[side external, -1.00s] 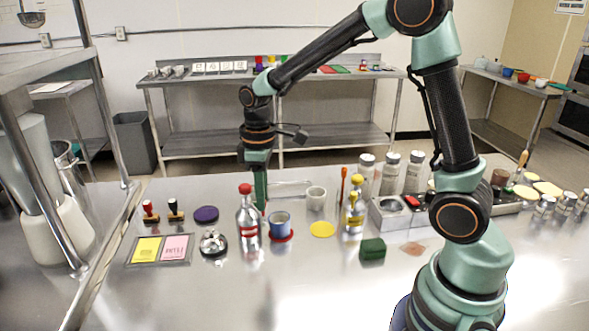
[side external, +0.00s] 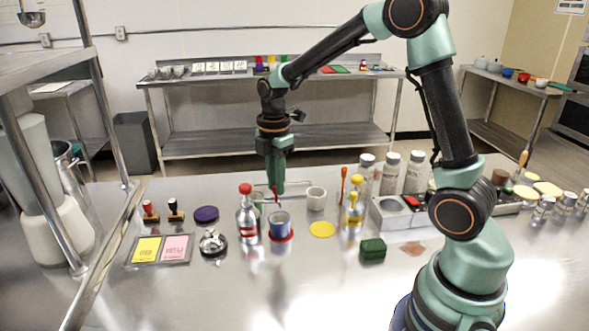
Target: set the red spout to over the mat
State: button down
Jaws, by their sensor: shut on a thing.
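My gripper (side external: 276,190) points down behind the blue cup (side external: 280,226). It is shut on a thin red piece, seemingly the red spout (side external: 277,198), of which only a small bit shows under the fingertips. The rest of the spout is hidden or too small to make out. Which thing is the mat is not clear. A flat yellow disc (side external: 322,230) lies right of the cup, a red disc (side external: 289,236) lies under the cup, and a purple disc (side external: 206,214) lies at the left.
A red-topped bottle (side external: 247,218) stands close left of the cup. A white cup (side external: 316,199) and a yellow-topped bottle (side external: 352,216) stand to the right. A bell (side external: 213,243) and a green block (side external: 372,250) are nearer. The front counter is clear.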

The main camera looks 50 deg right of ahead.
jog(key=shift+w+d+r+n, duration=0.15)
jog(key=shift+w+d+n, duration=0.35)
jog(key=shift+n, duration=0.5)
jog(key=c, duration=0.8)
grip_release()
jog(key=shift+o, duration=0.2)
notch_tip(320, 180, up, 12)
jog(key=shift+s, duration=0.1)
